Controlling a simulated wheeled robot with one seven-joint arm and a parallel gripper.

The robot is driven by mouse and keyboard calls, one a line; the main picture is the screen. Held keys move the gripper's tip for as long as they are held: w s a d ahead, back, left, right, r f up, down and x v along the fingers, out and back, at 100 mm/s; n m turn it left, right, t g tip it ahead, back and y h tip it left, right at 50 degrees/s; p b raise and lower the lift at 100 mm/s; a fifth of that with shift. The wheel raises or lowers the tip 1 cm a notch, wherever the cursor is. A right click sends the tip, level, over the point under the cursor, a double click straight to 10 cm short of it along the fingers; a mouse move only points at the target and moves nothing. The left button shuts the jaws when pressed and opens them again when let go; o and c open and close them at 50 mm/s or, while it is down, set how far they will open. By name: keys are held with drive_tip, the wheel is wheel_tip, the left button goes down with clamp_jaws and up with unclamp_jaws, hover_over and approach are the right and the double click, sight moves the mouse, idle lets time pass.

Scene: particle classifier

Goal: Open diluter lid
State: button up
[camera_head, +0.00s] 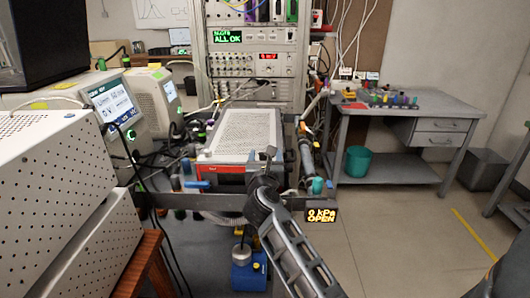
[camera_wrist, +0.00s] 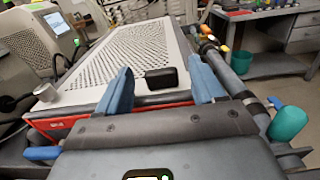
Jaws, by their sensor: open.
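A white perforated lid-like cover (camera_head: 240,128) tops a box with a red front (camera_head: 222,171), which I take to be the diluter. In the wrist view the same cover (camera_wrist: 130,52) lies flat and looks shut. A black block-like handle (camera_wrist: 161,79) sits at its front edge. My gripper (camera_wrist: 160,66) is open, with its two blue fingers on either side of the handle and a gap at each side. Contact cannot be told. In the head view my gripper (camera_head: 264,158) is at the box's front edge, partly hidden by my arm.
Pipes (camera_wrist: 228,70) and a teal cylinder (camera_wrist: 287,124) stand close on the right. Instruments (camera_head: 113,100) crowd the left. A grey workbench (camera_head: 430,105) stands at right, with open floor before it.

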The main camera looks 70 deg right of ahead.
drive_tip(key=shift+x, duration=1.25)
drive_tip(key=shift+c, duration=0.5)
clamp_jaws()
